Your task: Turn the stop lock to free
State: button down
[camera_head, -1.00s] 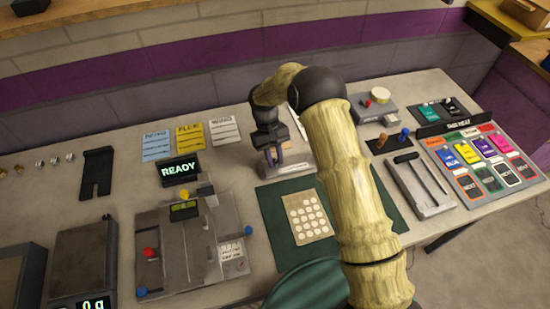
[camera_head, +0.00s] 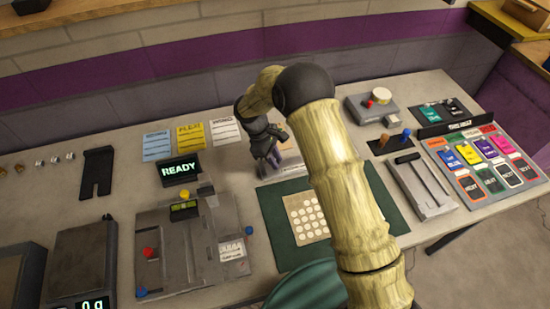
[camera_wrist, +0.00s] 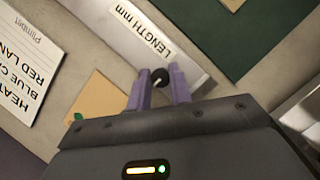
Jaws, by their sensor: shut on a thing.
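The stop lock looks to be a small dark round knob (camera_wrist: 160,77) with a pale pointer line, beside a grey plate (camera_wrist: 205,84) labelled "LENGTH mm" in the wrist view. My gripper (camera_wrist: 162,88) has its two purple fingers closed on either side of this knob. No free or locked marking can be read near it. In the head view my gripper (camera_head: 272,158) is at the grey plate (camera_head: 292,166) behind the green mat; the knob is hidden there by my wrist.
A green mat (camera_head: 268,222) with a dotted tan card (camera_head: 305,217) lies in front. Blue, yellow and white cards (camera_head: 224,130) lie to the left, by a READY display (camera_head: 180,168). A slider block (camera_head: 425,188) and coloured card tray (camera_head: 490,165) stand right.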

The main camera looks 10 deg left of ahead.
dwell(0.4)
jog(key=c, duration=1.3)
grip_release()
jog(key=shift+o, duration=0.2)
jog(key=b+v, duration=0.2)
jog(key=v, duration=1.5)
jog(key=shift+r, duration=0.25)
